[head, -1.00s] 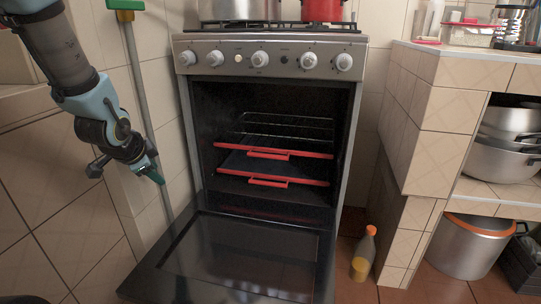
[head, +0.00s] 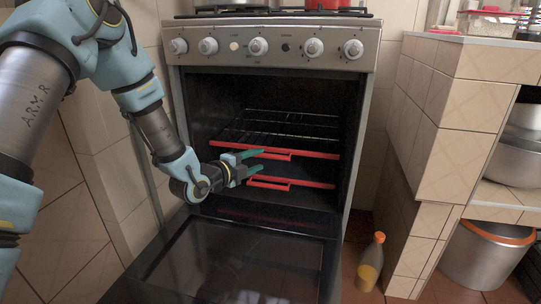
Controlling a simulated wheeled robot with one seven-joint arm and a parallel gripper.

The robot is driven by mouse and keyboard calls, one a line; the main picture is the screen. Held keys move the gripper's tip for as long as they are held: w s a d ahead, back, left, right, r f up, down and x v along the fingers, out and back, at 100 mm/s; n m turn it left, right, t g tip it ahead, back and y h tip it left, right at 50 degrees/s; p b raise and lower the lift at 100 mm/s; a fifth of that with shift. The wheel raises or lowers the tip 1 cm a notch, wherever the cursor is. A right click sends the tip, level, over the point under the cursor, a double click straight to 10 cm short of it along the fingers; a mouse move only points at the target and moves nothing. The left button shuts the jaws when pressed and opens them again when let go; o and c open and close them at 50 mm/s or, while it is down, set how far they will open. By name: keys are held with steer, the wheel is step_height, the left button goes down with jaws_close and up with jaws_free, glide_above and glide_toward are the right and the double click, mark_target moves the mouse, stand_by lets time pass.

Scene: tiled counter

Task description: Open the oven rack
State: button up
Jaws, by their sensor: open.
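The oven (head: 358,150) stands with its door (head: 235,262) folded down and its cavity open. Inside are an upper rack (head: 290,124) with a red front bar and handle, and a lower rack (head: 315,185) with a red front bar and handle. My gripper (head: 263,161) is at the left part of the oven opening, in front of the racks, with its green-tipped fingers pointing right. The fingers are apart with nothing between them. They cover the left part of the red bars, and I cannot tell whether they touch either one.
A bottle (head: 371,264) with an orange cap stands on the floor right of the oven. A tiled counter (head: 460,110) rises at the right, with pots (head: 485,255) in its shelves. The lowered door spreads below my gripper.

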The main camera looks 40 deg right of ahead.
steer(key=b+x, duration=0.1)
steer(key=x, duration=0.8)
steer(key=shift+f, duration=0.1)
steer(key=shift+c, duration=0.2)
